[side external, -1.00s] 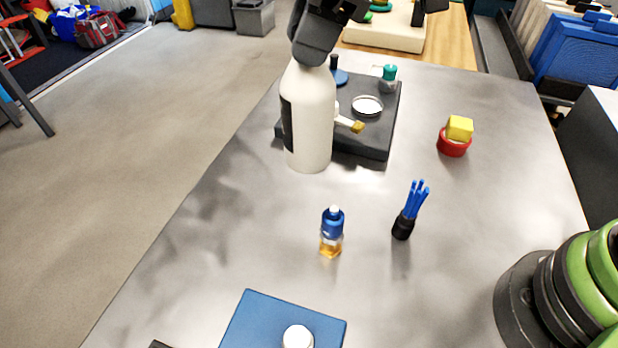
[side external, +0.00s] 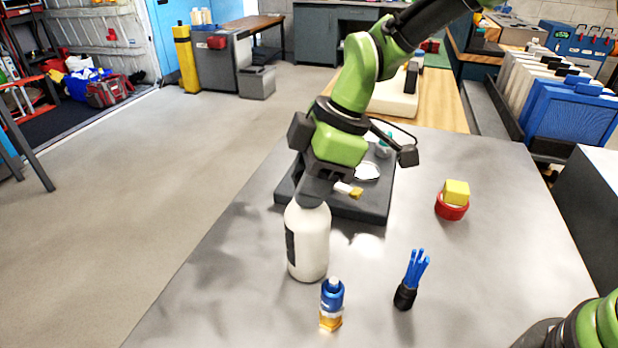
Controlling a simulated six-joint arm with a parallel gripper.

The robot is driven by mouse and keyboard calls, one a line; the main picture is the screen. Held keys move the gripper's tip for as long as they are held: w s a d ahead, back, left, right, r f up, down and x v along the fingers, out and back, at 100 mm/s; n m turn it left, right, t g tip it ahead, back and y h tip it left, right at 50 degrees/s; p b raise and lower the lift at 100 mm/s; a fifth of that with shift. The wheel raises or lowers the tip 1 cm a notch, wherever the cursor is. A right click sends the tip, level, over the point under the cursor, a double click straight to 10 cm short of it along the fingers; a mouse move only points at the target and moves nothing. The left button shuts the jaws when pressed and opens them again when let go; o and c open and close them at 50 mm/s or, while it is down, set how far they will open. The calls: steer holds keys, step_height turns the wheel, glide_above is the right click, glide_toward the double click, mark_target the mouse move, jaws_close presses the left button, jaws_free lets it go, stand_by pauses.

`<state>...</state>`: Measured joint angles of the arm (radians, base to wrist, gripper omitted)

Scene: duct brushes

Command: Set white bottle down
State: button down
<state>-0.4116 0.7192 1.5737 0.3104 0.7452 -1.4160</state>
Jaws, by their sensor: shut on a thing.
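The white bottle (side external: 308,245) has a dark label on its left side and is upright in the side external view. My gripper (side external: 314,190) is above it, pointing down, and is shut on its top, hiding the neck and cap. The bottle is in front of the dark tray (side external: 362,208), left of centre on the grey table. Its base is at or very near the table top; I cannot tell whether it touches.
A small amber bottle with a blue top (side external: 331,305) stands close in front of the white bottle. A black holder with blue brushes (side external: 408,285) is to the right. A yellow block (side external: 456,192) sits in a red ring (side external: 451,209).

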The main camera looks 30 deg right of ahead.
steer(key=shift+f, duration=0.1)
steer(key=c, duration=0.8)
jaws_free()
steer(key=shift+o, duration=0.2)
steer(key=v, duration=1.2)
steer(key=s+d+r+m+t, duration=0.3)
steer(key=s+d+r+m, duration=0.3)
steer(key=s+d+m, duration=0.15)
steer(key=s+d+m+t+h, duration=0.1)
steer(key=s+d+m, duration=0.2)
steer(key=s+m, duration=0.2)
steer(key=s+d+f+m+t+h, duration=0.1)
steer(key=s+d+m, duration=0.1)
steer(key=s+m, duration=0.4)
steer(key=shift+s+d+f+t, duration=0.2)
steer(key=shift+d+f+t, duration=0.1)
steer(key=shift+d+t, duration=0.1)
